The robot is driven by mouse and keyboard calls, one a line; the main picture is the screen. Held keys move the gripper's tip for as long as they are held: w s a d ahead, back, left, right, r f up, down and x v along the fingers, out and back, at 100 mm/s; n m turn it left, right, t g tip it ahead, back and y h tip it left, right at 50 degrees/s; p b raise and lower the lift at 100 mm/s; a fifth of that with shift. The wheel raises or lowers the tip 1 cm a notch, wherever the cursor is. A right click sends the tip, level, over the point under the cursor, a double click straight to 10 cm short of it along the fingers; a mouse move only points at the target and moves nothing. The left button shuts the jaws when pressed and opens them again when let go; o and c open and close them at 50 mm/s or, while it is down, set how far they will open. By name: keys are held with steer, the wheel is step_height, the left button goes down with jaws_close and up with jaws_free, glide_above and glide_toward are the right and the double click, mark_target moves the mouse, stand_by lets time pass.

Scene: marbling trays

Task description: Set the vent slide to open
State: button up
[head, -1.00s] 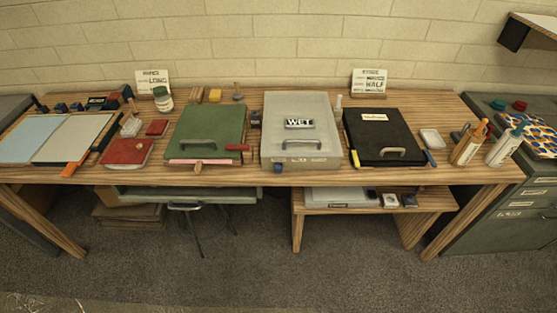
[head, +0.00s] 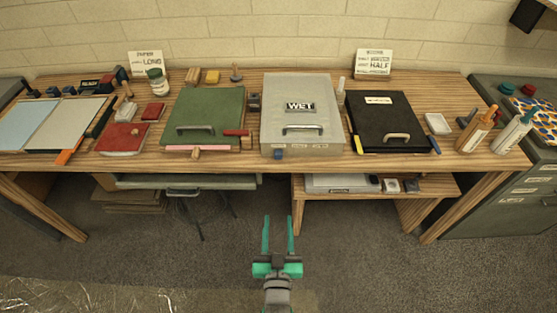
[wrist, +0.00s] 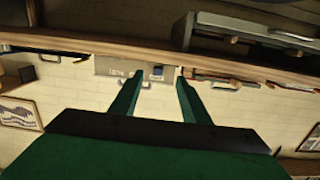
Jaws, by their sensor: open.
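A small blue block (head: 278,154), which looks like the vent slide, sits low on the front face of the grey lidded tray (head: 300,90) marked WET, left of its middle. Small print beside it is too small to read. My gripper (head: 278,218) is open and empty, in front of the table and well short of the tray. In the wrist view, which appears upside down, the blue block (wrist: 157,72) and the grey tray's front (wrist: 104,65) show in line with the gap between my fingers (wrist: 158,82).
The striped table (head: 320,165) also bears a green lidded tray (head: 205,105) on the left and a black one (head: 378,120) on the right. A low shelf (head: 335,195) stands beneath. The floor before the table is clear around my gripper.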

glide_toward(278, 157)
steer(key=shift+t, duration=0.3)
steer(key=w, duration=0.8)
steer(key=shift+w+d+f, duration=0.1)
steer(key=shift+w+f, duration=0.25)
steer(key=shift+w, duration=0.05)
jaws_close()
